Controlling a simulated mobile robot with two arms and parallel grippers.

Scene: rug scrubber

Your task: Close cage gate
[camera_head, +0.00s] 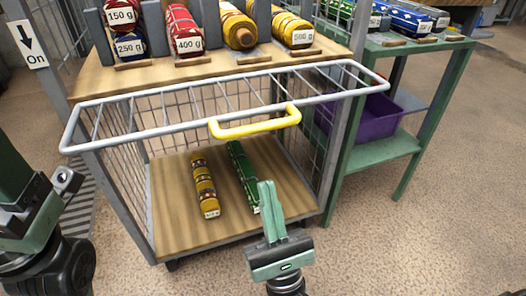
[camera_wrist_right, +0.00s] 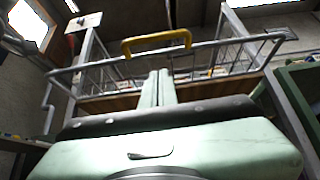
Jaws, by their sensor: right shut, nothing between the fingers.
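The cage gate (camera_head: 170,133) is a grey wire panel with a yellow handle (camera_head: 255,123). It juts out from the top of the cage toward me, and the cage front below it is open. In the right wrist view the yellow handle (camera_wrist_right: 157,43) is above and beyond the fingers. My right gripper (camera_head: 267,186) is shut and empty, with its fingers pointing toward the cage, below the handle and apart from it. It also shows in the wrist view (camera_wrist_right: 158,74). Of my left arm only links show at the left edge; its fingers are not in view.
A yellow patterned roll (camera_head: 204,187) and a green roll (camera_head: 238,168) lie on the wooden cage floor (camera_head: 175,235). A green table (camera_head: 375,153) with a purple bin (camera_head: 372,117) is at right. The right foreground floor is clear.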

